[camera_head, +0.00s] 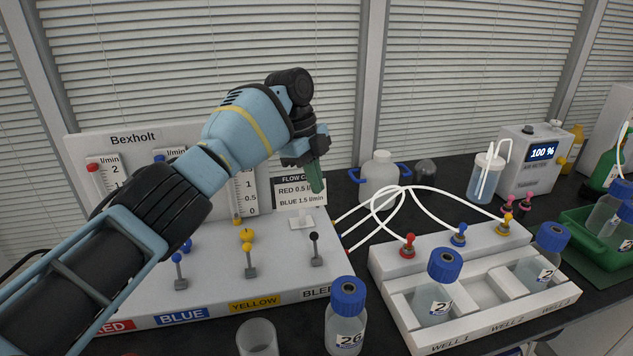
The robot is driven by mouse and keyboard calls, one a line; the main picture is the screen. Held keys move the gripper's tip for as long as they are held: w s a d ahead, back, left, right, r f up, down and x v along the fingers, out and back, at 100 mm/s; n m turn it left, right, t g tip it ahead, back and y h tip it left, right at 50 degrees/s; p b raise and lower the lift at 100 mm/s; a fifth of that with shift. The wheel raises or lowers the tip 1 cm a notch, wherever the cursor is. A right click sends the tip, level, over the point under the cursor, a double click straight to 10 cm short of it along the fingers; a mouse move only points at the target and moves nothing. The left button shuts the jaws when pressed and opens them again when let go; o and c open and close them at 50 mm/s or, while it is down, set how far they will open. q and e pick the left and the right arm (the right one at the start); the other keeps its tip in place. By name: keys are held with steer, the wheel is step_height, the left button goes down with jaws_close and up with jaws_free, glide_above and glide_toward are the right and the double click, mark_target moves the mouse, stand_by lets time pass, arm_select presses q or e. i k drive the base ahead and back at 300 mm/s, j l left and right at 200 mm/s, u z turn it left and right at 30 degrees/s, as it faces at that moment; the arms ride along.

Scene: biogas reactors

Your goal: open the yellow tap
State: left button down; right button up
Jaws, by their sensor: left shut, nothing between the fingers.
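The yellow tap (249,258) is a small upright lever with a yellow knob on the white Bexholt panel's base (215,290), behind the YELLOW label (254,303). A yellow round knob (247,235) sits just behind it. My left gripper (316,187) is shut and empty, its green fingers pointing down in front of the flow card (298,181). It is to the right of and above the yellow tap, apart from it. My left arm crosses the panel and hides part of its gauges and the red tap area. My right gripper is not in view.
A blue tap (179,270) stands left of the yellow one and a black tap (315,248) right. A clear cup (257,338) and a blue-capped bottle (346,315) stand in front. The white well rack (470,285) with tubes is at right.

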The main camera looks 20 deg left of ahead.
mark_target(247, 247)
steer(key=k, duration=1.5)
